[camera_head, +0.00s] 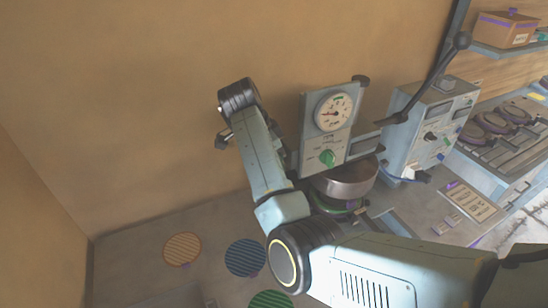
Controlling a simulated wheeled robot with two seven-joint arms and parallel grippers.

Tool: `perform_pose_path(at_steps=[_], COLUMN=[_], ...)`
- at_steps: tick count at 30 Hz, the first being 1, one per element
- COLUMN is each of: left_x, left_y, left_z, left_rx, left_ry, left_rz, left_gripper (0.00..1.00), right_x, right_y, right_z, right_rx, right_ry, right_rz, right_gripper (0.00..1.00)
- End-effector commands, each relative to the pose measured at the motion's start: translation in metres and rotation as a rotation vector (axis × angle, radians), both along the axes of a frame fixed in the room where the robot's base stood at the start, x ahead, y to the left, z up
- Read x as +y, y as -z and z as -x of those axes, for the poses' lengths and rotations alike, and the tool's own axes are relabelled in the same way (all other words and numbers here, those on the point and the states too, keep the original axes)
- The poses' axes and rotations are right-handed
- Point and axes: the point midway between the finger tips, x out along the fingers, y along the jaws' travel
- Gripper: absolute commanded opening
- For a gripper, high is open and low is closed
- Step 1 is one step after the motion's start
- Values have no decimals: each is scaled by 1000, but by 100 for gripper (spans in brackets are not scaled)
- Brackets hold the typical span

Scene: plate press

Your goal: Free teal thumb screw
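A small teal-green knob (327,157), which looks like the thumb screw, sits on the lower front of the press's grey-blue gauge head (312,125), below a round dial (333,112). Nothing is seen touching its visible face. An arm of mine enters from the lower right, bends at a dark joint, and rises in front of the press's left side to a dark wrist. I do not make out any gripper fingers on it. My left gripper is not in view.
A long black lever (436,75) with a ball end slants up at the right, near a grey-blue control box (432,130). Striped orange (182,249), blue (245,258) and green (270,302) discs lie at lower left. Shelving (515,55) stands far right.

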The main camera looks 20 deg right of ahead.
Motion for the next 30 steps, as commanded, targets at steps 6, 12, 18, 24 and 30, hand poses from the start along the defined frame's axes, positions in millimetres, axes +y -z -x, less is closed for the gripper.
perform_pose_path(at_steps=[6,12,18,24,30], left_x=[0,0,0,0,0], left_y=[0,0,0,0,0], left_z=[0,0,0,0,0], left_rx=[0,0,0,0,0], left_ry=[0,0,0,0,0], left_rz=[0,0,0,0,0], left_gripper=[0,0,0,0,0], right_x=[-1,-1,-1,-1,-1], right_y=[1,1,1,1,0], right_z=[0,1,1,0,0], right_rx=[28,30,30,28,26], right_ry=[0,0,1,1,1], right_rz=[2,2,2,2,2], right_gripper=[12,12,41,56,56])
